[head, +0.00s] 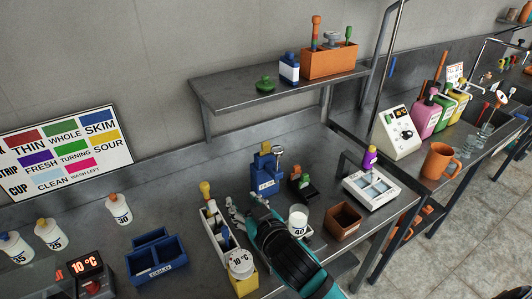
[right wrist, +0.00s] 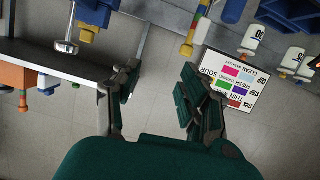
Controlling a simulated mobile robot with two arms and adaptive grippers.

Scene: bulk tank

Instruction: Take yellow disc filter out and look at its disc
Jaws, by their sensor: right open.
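A blue stand (head: 265,183) on the bench carries a yellow piece (head: 266,148) and a round metal part (head: 278,151). A white rack (head: 216,236) to its left holds a yellow-topped item (head: 205,189) upright. I cannot tell which yellow item is the disc filter, and no filter disc shows clearly. My right gripper (head: 248,206) is open over the bench, between the rack and the stand in the picture. In the right wrist view, its fingers (right wrist: 160,84) are apart with nothing between them. My left gripper is not in view.
A wall shelf (head: 275,91) is above the bench. Blue bins (head: 156,256) and a red-lit display (head: 86,268) are at left.

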